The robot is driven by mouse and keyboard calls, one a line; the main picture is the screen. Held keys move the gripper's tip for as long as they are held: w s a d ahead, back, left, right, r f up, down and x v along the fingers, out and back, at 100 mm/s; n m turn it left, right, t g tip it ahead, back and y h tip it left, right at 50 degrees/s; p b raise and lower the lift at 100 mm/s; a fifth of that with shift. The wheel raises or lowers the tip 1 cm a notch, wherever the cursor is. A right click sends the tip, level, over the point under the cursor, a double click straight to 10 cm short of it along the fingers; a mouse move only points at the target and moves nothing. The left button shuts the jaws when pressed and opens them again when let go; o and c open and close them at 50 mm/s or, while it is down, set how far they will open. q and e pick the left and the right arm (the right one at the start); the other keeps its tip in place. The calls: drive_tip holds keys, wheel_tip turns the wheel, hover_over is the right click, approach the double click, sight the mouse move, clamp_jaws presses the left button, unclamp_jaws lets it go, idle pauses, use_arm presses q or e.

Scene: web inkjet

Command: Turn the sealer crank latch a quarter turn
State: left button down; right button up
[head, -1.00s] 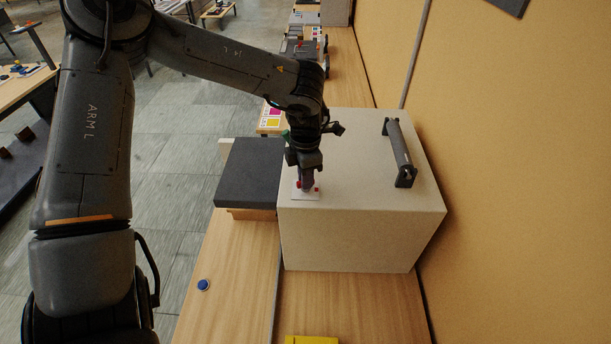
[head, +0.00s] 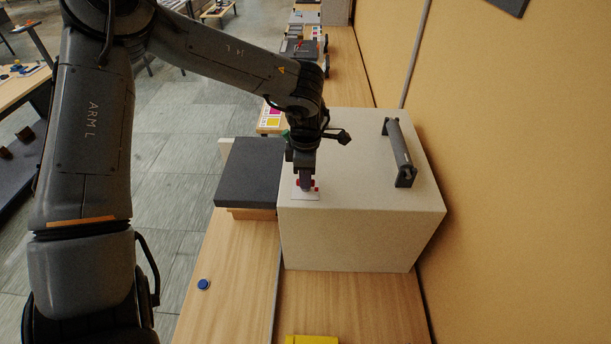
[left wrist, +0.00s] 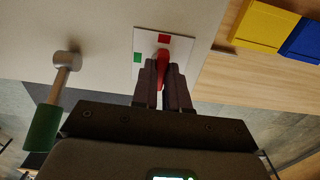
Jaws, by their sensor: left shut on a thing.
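The beige sealer box (head: 350,235) stands on the wooden bench with a dark bar handle (head: 399,152) on its top. On the box is a white plate (left wrist: 186,50) with a red mark and a green mark; it also shows in the head view (head: 305,197). The red crank latch (left wrist: 162,60) is at the plate's middle. My left gripper (left wrist: 164,80) is shut on the red latch, one finger on each side, and hides part of it. In the head view the left gripper (head: 305,184) points down at the plate. My right gripper is not in view.
A crank with a green grip (left wrist: 42,128) stands close beside the left gripper. A dark grey slab (head: 250,172) lies left of the box. A blue button (head: 203,284) and a yellow block (head: 311,340) are on the bench, whose front left is mostly clear.

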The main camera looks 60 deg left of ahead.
use_arm(q)
drive_tip(key=c, duration=1.1)
unclamp_jaws()
drive_tip(key=shift+c, duration=0.2)
drive_tip(key=shift+r, duration=0.1)
wheel_tip(320, 180, up, 11)
drive_tip(key=shift+b, duration=0.4)
